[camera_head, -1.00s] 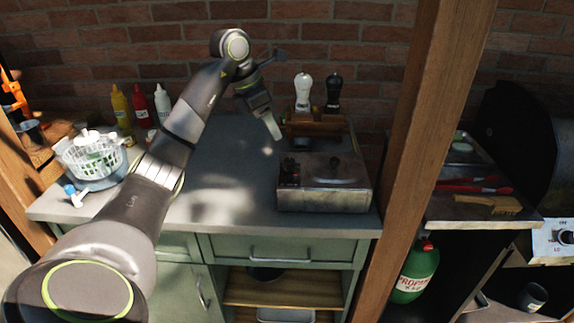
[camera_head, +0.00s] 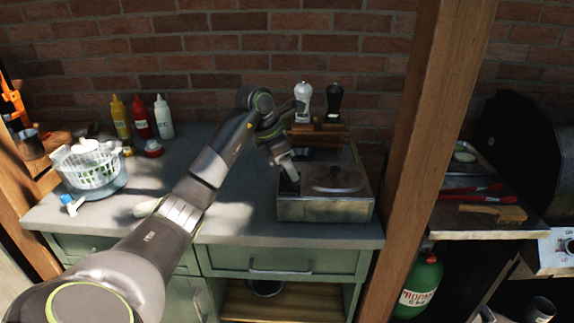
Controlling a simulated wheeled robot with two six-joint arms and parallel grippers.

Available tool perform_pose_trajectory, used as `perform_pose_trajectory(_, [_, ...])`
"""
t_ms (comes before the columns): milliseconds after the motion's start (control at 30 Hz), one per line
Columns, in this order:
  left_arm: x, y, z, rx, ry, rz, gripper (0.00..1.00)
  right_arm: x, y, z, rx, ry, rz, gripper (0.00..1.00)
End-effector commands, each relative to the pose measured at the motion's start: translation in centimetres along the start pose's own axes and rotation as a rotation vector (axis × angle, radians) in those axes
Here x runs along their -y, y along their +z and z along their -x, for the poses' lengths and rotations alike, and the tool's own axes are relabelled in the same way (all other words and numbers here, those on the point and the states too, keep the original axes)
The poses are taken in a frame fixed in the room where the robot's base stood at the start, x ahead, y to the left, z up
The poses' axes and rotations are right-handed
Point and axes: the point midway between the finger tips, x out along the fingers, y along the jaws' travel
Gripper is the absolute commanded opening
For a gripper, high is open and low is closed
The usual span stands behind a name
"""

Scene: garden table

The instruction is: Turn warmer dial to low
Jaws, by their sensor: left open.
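The warmer (camera_head: 328,208) is a metal box with a lidded top, on the grey counter near its right end. Its round lid (camera_head: 333,180) has a dark knob on top. A dark control part sits at the warmer's left top edge, now mostly hidden behind my gripper, so I cannot read the dial's setting. My left gripper (camera_head: 290,172) points down at that left part of the warmer's top, open. I cannot tell whether it touches the dial. My right gripper is not in view.
Pepper mills (camera_head: 303,103) stand on a wooden rack (camera_head: 318,137) behind the warmer. Sauce bottles (camera_head: 142,117) and a salad spinner (camera_head: 90,165) are at the left. A wooden post (camera_head: 425,150) rises right of the counter. The counter's middle is mostly clear.

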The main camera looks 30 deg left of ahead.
Motion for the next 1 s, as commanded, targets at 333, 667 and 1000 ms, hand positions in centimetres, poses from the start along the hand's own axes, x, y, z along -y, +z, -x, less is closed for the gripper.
perform_pose_trajectory(333, [0.0,0.0,0.0,0.0,0.0,0.0,0.08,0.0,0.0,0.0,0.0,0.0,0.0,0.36])
perform_pose_trajectory(667, [-0.1,0.0,0.0,0.0,-0.016,-0.038,0.06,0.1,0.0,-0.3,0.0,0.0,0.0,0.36])
perform_pose_trajectory(1000, [-0.2,0.0,-0.1,0.001,-0.103,-0.248,0.06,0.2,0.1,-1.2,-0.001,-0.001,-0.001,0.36])
